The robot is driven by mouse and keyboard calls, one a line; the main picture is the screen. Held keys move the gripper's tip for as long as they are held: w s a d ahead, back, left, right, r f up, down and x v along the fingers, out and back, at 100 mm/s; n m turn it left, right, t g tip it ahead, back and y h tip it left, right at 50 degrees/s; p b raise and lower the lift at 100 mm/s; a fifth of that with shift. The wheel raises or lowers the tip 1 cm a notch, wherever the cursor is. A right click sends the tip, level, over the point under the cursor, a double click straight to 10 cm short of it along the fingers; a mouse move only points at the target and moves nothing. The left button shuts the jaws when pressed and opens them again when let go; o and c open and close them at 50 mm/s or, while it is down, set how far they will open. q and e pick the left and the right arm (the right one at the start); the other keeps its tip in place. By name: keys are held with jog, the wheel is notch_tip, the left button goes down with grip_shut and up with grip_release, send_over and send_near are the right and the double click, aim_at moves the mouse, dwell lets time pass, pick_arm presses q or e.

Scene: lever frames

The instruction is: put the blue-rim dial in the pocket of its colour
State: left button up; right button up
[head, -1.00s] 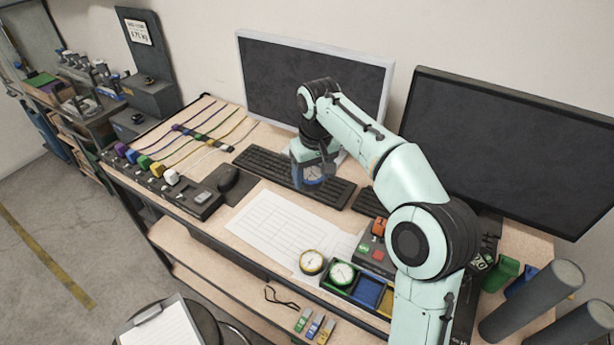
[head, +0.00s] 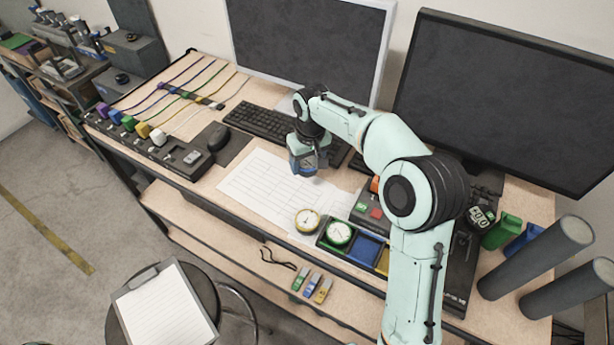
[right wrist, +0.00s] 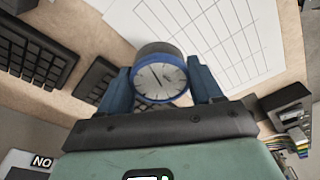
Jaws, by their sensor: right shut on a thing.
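The blue-rim dial (right wrist: 160,80) has a white face and sits between the fingers of my right gripper (right wrist: 163,88) in the right wrist view. In the head view my right gripper (head: 306,166) is shut on it, above the desk between keyboard and paper sheet. The dial is largely hidden there. A tray has three pockets: a green one holding a green-rim dial (head: 339,234), an empty blue pocket (head: 366,248) in the middle, and a yellow pocket (head: 384,262), partly hidden by my arm. A yellow-rim dial (head: 307,220) lies left of the tray. My left gripper is out of view.
A keyboard (head: 258,122) and two monitors stand behind. A control box with a red button (head: 376,213) stands just behind the tray. The paper sheet (head: 262,190) lies flat to the left. Several small coloured tags lie in front of the tray.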

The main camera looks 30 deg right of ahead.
aim_at(307, 184)
notch_tip(307, 184, down, 6)
jog(key=shift+r+b, duration=0.1)
jog(key=shift+b, duration=0.25)
jog(key=shift+f, duration=0.2)
jog(key=o, duration=1.1)
jog(key=shift+r, duration=0.15)
